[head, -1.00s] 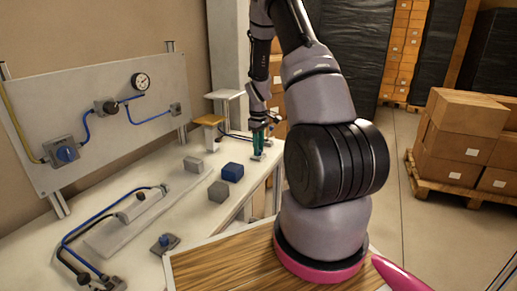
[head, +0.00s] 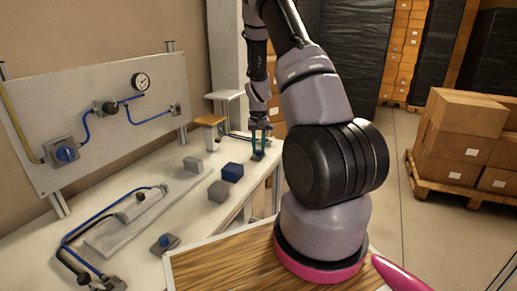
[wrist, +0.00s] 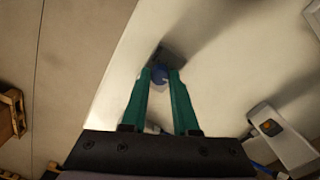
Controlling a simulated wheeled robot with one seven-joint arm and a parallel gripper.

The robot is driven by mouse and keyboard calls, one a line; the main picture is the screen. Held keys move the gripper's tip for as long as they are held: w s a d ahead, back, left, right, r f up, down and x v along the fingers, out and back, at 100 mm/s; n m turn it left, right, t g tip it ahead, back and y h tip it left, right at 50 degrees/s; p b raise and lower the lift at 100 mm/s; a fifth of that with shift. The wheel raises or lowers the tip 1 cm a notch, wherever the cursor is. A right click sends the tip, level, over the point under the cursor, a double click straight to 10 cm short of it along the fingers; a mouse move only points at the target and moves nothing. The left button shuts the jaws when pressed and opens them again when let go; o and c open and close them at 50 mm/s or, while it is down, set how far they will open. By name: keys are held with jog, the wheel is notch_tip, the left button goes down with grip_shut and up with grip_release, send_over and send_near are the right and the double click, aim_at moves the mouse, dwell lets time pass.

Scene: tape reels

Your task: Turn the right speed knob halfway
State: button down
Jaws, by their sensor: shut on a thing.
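A round blue knob (wrist: 160,74) on a dark square base sits near the edge of the white bench, at the far right end in the head view. My gripper (head: 258,152) is over it there, its teal fingers pointing down. In the wrist view the fingertips of my gripper (wrist: 160,76) are on either side of the knob and shut on it. The head view is too small to show the knob clearly between the fingers. Another blue knob (head: 164,240) on a grey base stands at the front of the bench.
An upright panel (head: 100,130) carries a gauge and another blue knob. Stacked cartons (head: 465,140) stand on the floor.

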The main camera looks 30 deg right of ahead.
jog(key=shift+m, duration=1.5)
jog(key=c, duration=0.7)
grip_release()
jog(key=shift+r, duration=0.15)
notch_tip(320, 180, up, 10)
jog(key=shift+r, duration=0.25)
jog(key=shift+r, duration=0.1)
